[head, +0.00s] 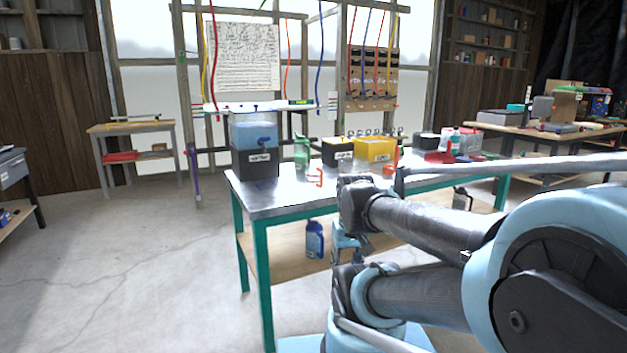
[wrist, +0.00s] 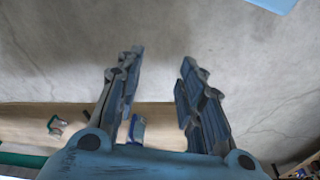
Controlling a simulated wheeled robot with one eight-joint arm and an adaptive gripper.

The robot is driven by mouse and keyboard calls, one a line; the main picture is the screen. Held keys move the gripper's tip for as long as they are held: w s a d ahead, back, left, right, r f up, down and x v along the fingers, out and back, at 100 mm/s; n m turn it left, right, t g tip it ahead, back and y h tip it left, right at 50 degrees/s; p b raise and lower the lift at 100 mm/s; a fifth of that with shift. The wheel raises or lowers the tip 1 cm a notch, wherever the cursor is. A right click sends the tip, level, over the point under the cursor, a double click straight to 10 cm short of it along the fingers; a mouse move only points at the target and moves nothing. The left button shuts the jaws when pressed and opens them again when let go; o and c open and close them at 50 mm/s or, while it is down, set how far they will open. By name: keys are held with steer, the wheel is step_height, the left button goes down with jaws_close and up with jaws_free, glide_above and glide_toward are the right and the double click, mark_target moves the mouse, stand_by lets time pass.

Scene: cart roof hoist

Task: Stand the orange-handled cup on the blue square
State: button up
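An orange handle-like shape (head: 316,178) stands near the front edge of the metal-topped table (head: 270,199) in the head view. A second orange shape (head: 393,162) stands further right, beside the yellow box. I cannot tell which belongs to the cup, and no cup body is clear.
The table top holds a black box with a clear blue-filled tank (head: 254,150), a green bottle (head: 301,152), a black box (head: 337,151) and a yellow box (head: 374,149). A blue jug (head: 314,240) stands on the lower wooden shelf. Floor to the left is clear.

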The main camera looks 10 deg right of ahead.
steer(key=o, duration=0.4)
steer(key=shift+s+a+r, duration=0.1)
steer(key=shift+s+r, duration=0.15)
steer(key=shift+s, duration=0.05)
steer(key=o, duration=0.5)
steer(key=shift+w+a+r, duration=0.1)
steer(key=shift+a+r, duration=0.1)
steer(key=shift+a, duration=0.05)
steer(key=shift+c, duration=0.2)
steer(key=w+a+r+m+t+y, duration=0.1)
steer(key=w+a+r+m+y, duration=0.15)
steer(key=w, duration=0.35)
steer(key=w+a+r+m+t+y, duration=0.1)
steer(key=w+a+m+y, duration=0.15)
steer(key=w+m, duration=0.2)
steer(key=m+t+y, duration=0.5)
steer(key=m+t, duration=0.6)
steer(key=m, duration=1.1)
glide_toward(314, 171)
steer(key=w, duration=0.2)
steer(key=w+a, duration=0.1)
steer(key=w, duration=0.1)
steer(key=w+a+f, duration=0.1)
steer(key=w, duration=0.2)
steer(key=shift+m, duration=0.3)
steer(key=shift+x, duration=3.05)
